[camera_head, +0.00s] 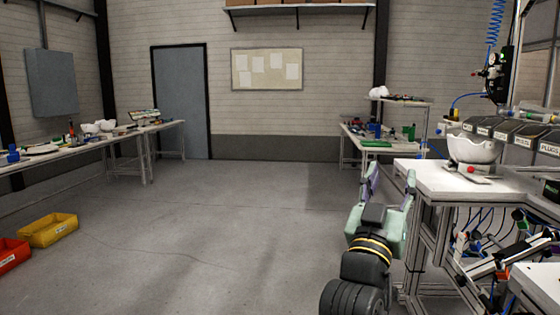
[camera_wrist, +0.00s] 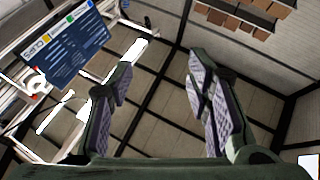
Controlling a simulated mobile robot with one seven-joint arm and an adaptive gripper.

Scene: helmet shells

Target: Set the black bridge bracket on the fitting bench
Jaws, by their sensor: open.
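My gripper (camera_head: 391,184) is raised in front of the near right workbench (camera_head: 432,178), its fingers pointing up. In the wrist view my gripper (camera_wrist: 160,78) is open, with nothing between its fingers. I cannot make out a black bridge bracket in either view. No label shows which bench is the fitting bench. The near right workbench carries a white helmet shell (camera_head: 472,148) on a small stand with a red knob.
Labelled bins (camera_head: 505,134) line the right workbench. A farther bench (camera_head: 350,133) holds green and blue items. A long bench (camera_head: 70,147) runs along the left wall. Yellow (camera_head: 48,230) and red (camera_head: 12,254) crates lie on the floor at left. The middle floor is clear.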

